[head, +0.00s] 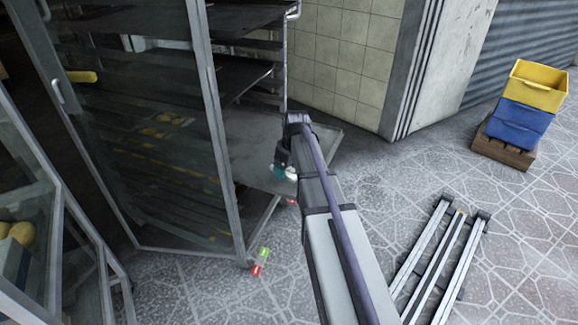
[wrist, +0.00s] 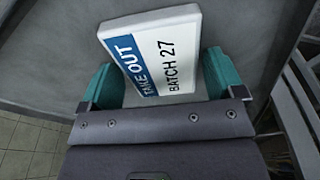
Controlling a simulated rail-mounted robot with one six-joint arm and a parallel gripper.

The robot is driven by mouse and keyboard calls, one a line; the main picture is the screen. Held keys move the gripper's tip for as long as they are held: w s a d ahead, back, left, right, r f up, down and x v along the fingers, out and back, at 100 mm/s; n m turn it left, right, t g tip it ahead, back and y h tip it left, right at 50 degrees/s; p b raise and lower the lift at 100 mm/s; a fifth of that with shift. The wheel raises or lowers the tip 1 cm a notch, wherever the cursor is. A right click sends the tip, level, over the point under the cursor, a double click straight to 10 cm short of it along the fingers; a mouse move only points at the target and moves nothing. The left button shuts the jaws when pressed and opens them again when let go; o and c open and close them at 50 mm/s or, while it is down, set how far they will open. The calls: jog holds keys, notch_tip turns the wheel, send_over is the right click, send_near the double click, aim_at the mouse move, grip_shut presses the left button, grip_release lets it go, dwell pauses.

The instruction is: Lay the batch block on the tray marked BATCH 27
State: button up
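The batch block (wrist: 160,55) is a flat white piece with a blue band, lettered TAKE OUT and BATCH 27. In the wrist view it lies askew between the teal fingers of my gripper (wrist: 165,85), with narrow gaps beside its near end. A small white part of it (head: 291,173) shows in the head view. My gripper (head: 286,168) is open around it, over the grey tray (head: 250,150) that sticks out of the rack. The block appears to lie on the tray surface (wrist: 60,75), but its underside is hidden. No tray marking is readable.
A glass-panelled door (head: 165,130) stands left of the tray, before the rack. A green and red tag (head: 260,262) shows low by the door. Blue and yellow crates (head: 525,105) stand far right. Metal rails (head: 440,265) lie on the floor right of my arm.

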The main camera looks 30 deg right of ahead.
aim_at(293, 170)
jog(key=shift+o, duration=0.8)
notch_tip(293, 170, up, 13)
jog(key=s+p, duration=0.2)
jog(key=p, duration=1.1)
jog(key=s+a+m+g, duration=0.2)
jog(key=s+a+m, duration=0.2)
jog(key=s+a, duration=1.45)
notch_tip(293, 170, up, 23)
jog(key=w+p, duration=0.1)
jog(key=p, duration=2.2)
jog(key=shift+a+f+h, duration=0.15)
jog(key=shift+a+h, duration=0.05)
jog(key=shift+h, duration=0.1)
